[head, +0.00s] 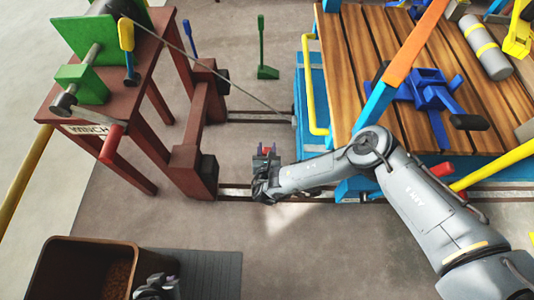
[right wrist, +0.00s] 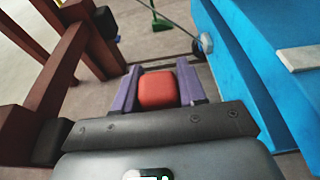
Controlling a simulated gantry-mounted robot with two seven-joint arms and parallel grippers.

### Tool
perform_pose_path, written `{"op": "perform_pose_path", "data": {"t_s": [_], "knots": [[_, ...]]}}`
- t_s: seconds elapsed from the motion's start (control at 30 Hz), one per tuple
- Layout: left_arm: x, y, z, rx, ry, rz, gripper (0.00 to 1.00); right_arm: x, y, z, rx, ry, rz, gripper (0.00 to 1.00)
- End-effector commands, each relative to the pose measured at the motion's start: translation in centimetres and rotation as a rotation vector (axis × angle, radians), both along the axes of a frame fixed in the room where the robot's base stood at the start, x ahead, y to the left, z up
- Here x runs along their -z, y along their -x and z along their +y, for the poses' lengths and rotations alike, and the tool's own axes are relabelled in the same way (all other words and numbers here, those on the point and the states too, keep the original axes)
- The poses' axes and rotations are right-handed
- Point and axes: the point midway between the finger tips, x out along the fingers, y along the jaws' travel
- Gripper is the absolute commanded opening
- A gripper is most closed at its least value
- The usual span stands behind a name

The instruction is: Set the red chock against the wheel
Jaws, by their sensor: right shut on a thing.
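The red chock (right wrist: 158,89) sits between the two purple fingers of my right gripper (right wrist: 160,88), which is shut on it. In the head view my right gripper (head: 266,158) is above the near rail (head: 236,193), between the brown winch frame and the blue cart (head: 312,95). Only a small red bit of the chock shows there.
The brown winch stand (head: 192,165) is left of my right gripper. A cable (head: 235,87) runs from the winch to the cart's end. A green lever (head: 264,70) stands behind. A brown bin (head: 65,270) and grey mat (head: 215,270) lie at the front left. The floor between is clear.

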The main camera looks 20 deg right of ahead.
Motion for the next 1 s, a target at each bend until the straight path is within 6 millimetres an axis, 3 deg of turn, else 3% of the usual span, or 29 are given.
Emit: {"op": "perform_pose_path", "data": {"t_s": [0.03, 0.2, 0.67, 0.7, 0.87, 1.0], "knots": [[0.8, 0.0, 0.0, 0.001, -0.002, 0.0, 0.0, 1.0, -0.1, 0.0, 0.002, 0.002, -0.003, 0.0], [1.7, 0.0, 0.1, 0.004, -0.005, -0.001, 0.0, 2.4, -0.2, 0.0, 0.002, 0.002, -0.005, 0.0], [1.8, 0.0, 0.0, -0.002, 0.002, -0.001, 0.0, 2.8, -0.1, 0.0, 0.002, 0.001, -0.004, 0.0], [1.8, -0.1, -0.1, -0.002, 0.003, -0.001, 0.0, 3.0, 0.0, 0.0, 0.0, 0.0, 0.0, 0.42], [1.7, -0.1, -0.2, -0.006, 0.008, -0.001, 0.0, 2.9, 0.0, 0.0, 0.0, 0.001, 0.0, 0.66], [1.7, -0.1, -0.2, -0.006, 0.008, -0.001, 0.0, 2.9, 0.0, 0.0, 0.0, 0.001, 0.0, 0.66]]}}
